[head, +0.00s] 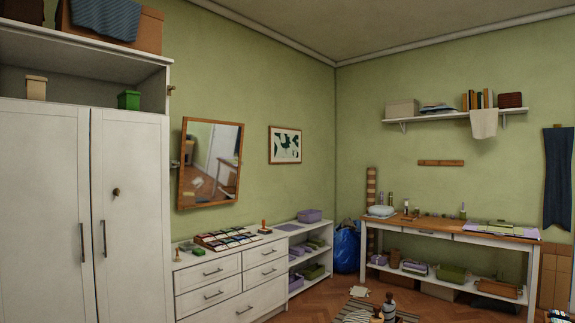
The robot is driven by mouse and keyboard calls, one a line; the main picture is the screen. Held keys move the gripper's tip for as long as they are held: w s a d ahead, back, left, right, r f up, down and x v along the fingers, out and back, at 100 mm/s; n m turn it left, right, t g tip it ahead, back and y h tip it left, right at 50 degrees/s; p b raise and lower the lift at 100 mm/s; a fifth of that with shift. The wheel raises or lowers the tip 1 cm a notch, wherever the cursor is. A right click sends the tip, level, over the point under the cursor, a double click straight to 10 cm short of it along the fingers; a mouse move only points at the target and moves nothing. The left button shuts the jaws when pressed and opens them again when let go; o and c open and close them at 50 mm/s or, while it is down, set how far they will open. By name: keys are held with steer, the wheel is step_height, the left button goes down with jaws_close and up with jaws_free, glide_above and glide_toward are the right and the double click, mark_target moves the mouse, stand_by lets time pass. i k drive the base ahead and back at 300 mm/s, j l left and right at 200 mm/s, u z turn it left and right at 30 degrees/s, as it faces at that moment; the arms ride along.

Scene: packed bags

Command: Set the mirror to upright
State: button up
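The mirror (239,164) has a wooden frame and hangs on the green wall above the white drawer chest. Its sides are off vertical in the head view, with the top edge farther right than the bottom edge. I cannot tell for sure how far it tips out from the wall. Its glass reflects a pale doorway, part of a table and wooden floor. A small fitting (174,164) shows beside its left side, at about mid-height. My gripper is not in view.
A drawer chest (233,288) with color swatches and small items stands below the mirror. A tall white wardrobe (45,200) stands to its left. A low shelf and a worktable (455,232) are to the right. Several bottle-like objects stand near a striped rug at bottom center.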

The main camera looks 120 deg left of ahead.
mark_target(211, 150)
steer(key=u, duration=4.4)
steer(key=i+j+u, duration=0.3)
steer(key=i, duration=0.25)
steer(key=i+j+u, duration=0.3)
steer(key=i, duration=0.3)
steer(key=i+u, duration=0.3)
steer(key=i, duration=0.3)
steer(key=i+l+z, duration=0.1)
steer(key=i+z, duration=0.8)
steer(key=i+j+z, duration=0.3)
steer(key=i+z, duration=0.15)
steer(key=i+l+z, duration=0.2)
steer(key=i+z, duration=0.15)
steer(key=i, duration=0.2)
steer(key=i+z, duration=0.35)
steer(key=i, duration=0.2)
steer(key=i+j+z, duration=0.1)
steer(key=i+z, duration=0.25)
steer(key=i, duration=0.2)
steer(key=i+l+u, duration=0.1)
steer(key=i+u, duration=0.35)
steer(key=i+l+u, duration=0.3)
steer(key=i+u, duration=0.2)
steer(key=i, duration=0.05)
